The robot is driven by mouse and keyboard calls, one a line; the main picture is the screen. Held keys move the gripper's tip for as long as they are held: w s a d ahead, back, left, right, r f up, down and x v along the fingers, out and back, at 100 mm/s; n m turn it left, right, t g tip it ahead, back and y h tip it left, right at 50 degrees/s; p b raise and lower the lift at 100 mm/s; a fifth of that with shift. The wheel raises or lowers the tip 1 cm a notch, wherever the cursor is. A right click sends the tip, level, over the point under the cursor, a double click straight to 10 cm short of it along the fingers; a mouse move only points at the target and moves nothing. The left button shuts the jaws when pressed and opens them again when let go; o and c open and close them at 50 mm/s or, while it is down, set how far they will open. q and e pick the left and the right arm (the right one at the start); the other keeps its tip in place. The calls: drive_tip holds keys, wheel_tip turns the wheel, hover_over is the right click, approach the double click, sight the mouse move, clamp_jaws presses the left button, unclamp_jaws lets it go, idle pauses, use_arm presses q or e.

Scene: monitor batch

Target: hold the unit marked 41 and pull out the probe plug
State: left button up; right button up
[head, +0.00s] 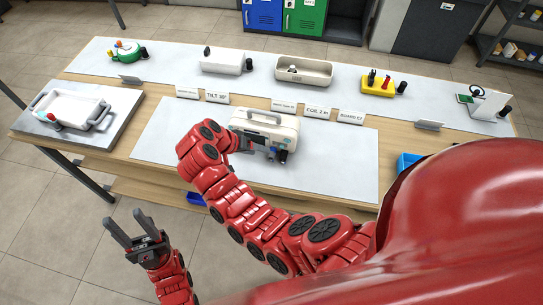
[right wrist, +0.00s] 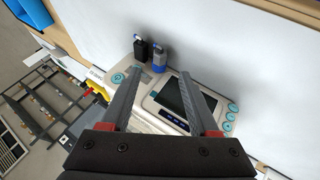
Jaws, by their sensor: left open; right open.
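A cream monitor unit (head: 272,126) with a carrying handle stands on the pale mat at mid-table. Its front panel, with a dark screen and teal buttons, shows in the right wrist view (right wrist: 153,104). I cannot read a 41 on it. A black plug (right wrist: 140,48) and a blue-and-black plug (right wrist: 158,60) stick out of one side of the panel; which is the probe plug I cannot tell. My right gripper (right wrist: 162,74) is open, its fingers pointing at the panel; contact is unclear. It is partly hidden in the head view (head: 246,144). My left gripper (head: 123,217) is open and empty, off the table's front.
A white tray with grey handles (head: 70,108) is at the left. A green device (head: 124,51), a white box (head: 222,61), a cream bin (head: 304,71), a yellow block (head: 378,86) and a white stand (head: 485,104) line the back. Small label cards stand between. The mat's right part is clear.

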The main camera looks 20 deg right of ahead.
drive_tip(key=w+p+v, duration=0.1)
drive_tip(key=p+v, duration=0.3)
drive_tip(key=v, duration=0.7)
drive_tip(key=shift+s+r, duration=0.25)
drive_tip(key=shift+s, duration=0.25)
